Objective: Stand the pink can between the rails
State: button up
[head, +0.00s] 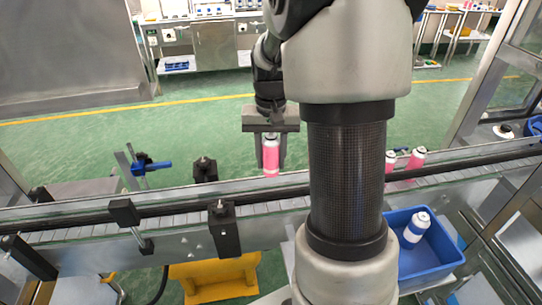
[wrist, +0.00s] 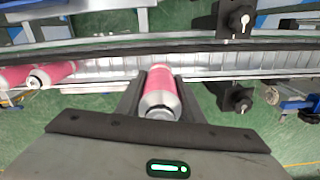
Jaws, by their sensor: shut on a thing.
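The pink can (head: 271,158) has a white top and stands upright between the fingers of my gripper (head: 270,162), which is shut on it. In the head view it is over the conveyor's far side, its lower end close to the belt (head: 170,223). I cannot tell whether it touches the belt. In the wrist view the pink can (wrist: 160,90) shows between the fingers, with the belt (wrist: 105,72) and the dark rail (wrist: 130,46) beyond it. In the head view the black rail (head: 75,224) runs along the conveyor.
Two more pink cans (head: 416,158) stand on the conveyor to the right, partly behind my arm. A blue bin (head: 440,265) holds a blue-and-white can (head: 416,228). Black clamp blocks (head: 224,230) line the conveyor's sides. A yellow stand (head: 215,278) is below.

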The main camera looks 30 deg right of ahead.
aim_at(271, 140)
jog(key=shift+f+b, duration=3.65)
jog(key=shift+f, duration=1.65)
jog(key=shift+f+b, duration=0.3)
jog(key=shift+f, duration=0.2)
jog(key=o, duration=1.1)
jog(key=shift+o, duration=0.2)
notch_tip(271, 140, up, 18)
jog(key=shift+f+p, duration=0.25)
jog(key=shift+p, duration=0.7)
